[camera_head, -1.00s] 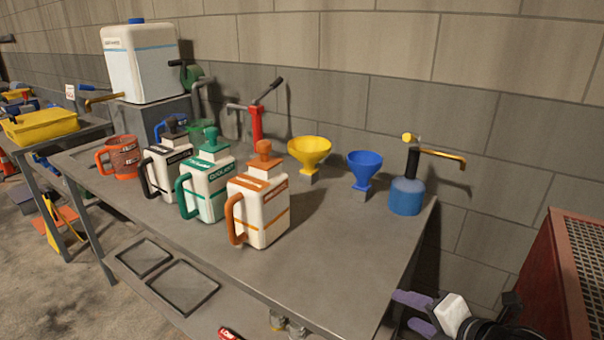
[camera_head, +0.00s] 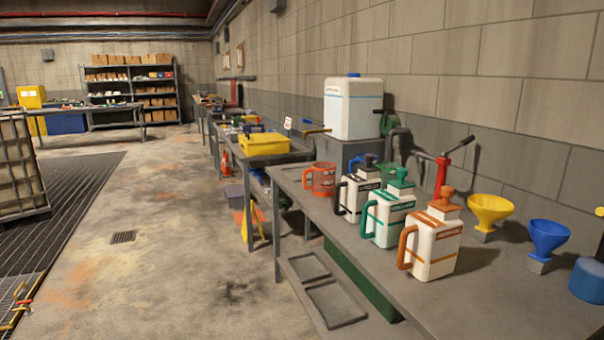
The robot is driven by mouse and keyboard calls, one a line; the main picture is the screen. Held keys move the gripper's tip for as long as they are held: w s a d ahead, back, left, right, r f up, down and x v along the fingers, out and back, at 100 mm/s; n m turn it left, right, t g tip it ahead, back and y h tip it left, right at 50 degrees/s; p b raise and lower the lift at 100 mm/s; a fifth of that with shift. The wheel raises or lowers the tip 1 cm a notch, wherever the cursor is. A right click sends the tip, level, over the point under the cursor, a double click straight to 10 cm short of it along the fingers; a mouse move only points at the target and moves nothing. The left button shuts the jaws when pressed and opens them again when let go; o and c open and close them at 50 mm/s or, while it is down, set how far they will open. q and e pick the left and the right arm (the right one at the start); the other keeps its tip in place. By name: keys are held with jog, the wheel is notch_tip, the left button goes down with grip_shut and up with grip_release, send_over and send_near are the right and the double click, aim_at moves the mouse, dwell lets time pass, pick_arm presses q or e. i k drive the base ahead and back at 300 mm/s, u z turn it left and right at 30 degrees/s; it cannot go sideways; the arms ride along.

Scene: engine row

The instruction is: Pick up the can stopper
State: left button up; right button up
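Three white cans with stoppers stand in a row on the grey bench (camera_head: 480,285). All three cans stand upright. Neither of my grippers shows in this view.
An orange mug (camera_head: 320,180) stands left of the cans. Yellow (camera_head: 490,211) and blue (camera_head: 548,240) funnels and a blue container (camera_head: 588,280) stand to the right. A large white tank (camera_head: 352,108) is behind. The floor left of the bench is open.

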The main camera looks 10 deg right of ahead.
aim_at(369, 157)
jog(key=u, duration=0.85)
jog(key=i, duration=2.05)
jog(key=z, duration=1)
